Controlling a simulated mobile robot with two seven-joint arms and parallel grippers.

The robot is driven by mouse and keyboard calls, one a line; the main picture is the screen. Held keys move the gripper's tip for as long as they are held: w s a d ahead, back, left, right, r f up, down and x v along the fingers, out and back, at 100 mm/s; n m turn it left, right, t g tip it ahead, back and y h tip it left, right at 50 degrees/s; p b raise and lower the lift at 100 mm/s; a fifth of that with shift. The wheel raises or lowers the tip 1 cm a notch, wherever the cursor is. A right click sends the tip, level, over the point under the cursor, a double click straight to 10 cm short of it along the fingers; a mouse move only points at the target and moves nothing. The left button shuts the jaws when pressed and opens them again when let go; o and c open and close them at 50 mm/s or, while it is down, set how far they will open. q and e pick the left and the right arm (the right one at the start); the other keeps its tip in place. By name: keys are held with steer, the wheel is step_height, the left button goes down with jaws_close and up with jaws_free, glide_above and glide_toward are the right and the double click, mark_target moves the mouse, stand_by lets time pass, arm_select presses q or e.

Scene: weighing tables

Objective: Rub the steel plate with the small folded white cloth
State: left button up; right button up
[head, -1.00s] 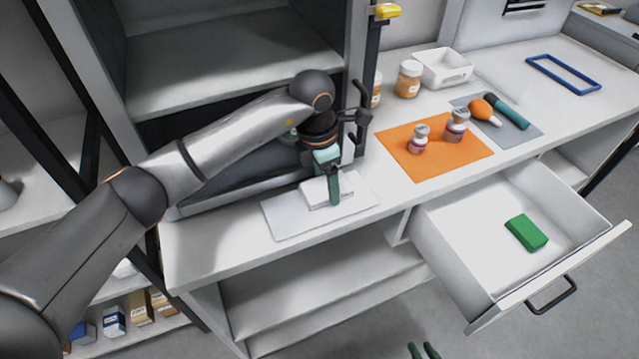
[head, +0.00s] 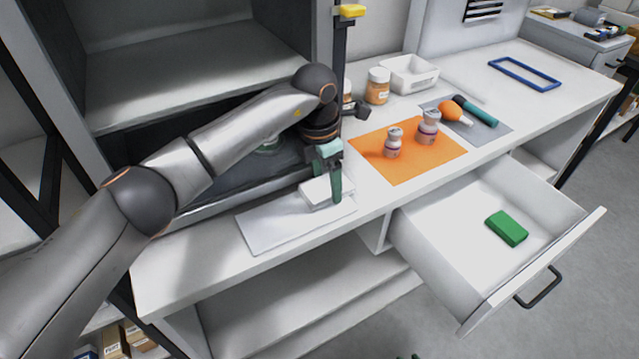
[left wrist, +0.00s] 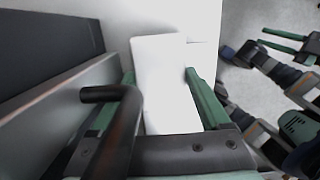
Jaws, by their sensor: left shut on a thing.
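The small folded white cloth (head: 314,192) lies on the right end of the pale steel plate (head: 270,228), on the white counter. My left gripper (head: 335,196) reaches down over it and is shut on the cloth. In the left wrist view the cloth (left wrist: 165,75) shows as a white block between the green fingers. Most of the plate's left part is bare. Of my right gripper, only a trace shows at the bottom edge of the head view; the left wrist view shows its green fingers (left wrist: 268,39) apart and empty, away from the counter.
An orange mat (head: 400,165) with two small vials stands right of the plate. A grey mat (head: 490,132) holds an orange-bulbed tool and a teal-handled one. Jars and a white bin (head: 412,72) are behind. An open drawer (head: 440,235) with a green block (head: 507,228) juts out in front.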

mark_target(269, 216)
arm_select(q)
steer(key=shift+w+d+r, duration=0.1)
steer(key=shift+d+r, duration=0.15)
steer(key=shift+d, duration=0.1)
steer(key=shift+a, duration=0.2)
steer(key=shift+s+a+f+p, duration=0.25)
steer(key=shift+a+p, duration=0.05)
steer(key=shift+p, duration=0.2)
steer(key=shift+s+a, duration=0.2)
steer(key=shift+a, duration=0.1)
steer(key=shift+s+a+f+p, duration=0.1)
steer(key=shift+s+a+p, duration=0.1)
steer(key=shift+s+a, duration=0.55)
steer(key=shift+s+a+f+p, duration=0.15)
steer(key=shift+s+a, duration=0.3)
steer(key=shift+a, duration=0.65)
steer(key=shift+s+a+r+p, duration=0.1)
steer(key=shift+s+a+p, duration=0.15)
steer(key=shift+s+a, duration=0.5)
steer(key=shift+s+a+r, duration=0.1)
steer(key=shift+s+a, duration=0.35)
steer(key=shift+a, duration=0.35)
steer(key=shift+s+a+r, duration=0.1)
steer(key=shift+s+a, duration=0.35)
steer(key=shift+a, duration=0.3)
steer(key=shift+s+a, duration=0.45)
steer(key=shift+a, duration=0.35)
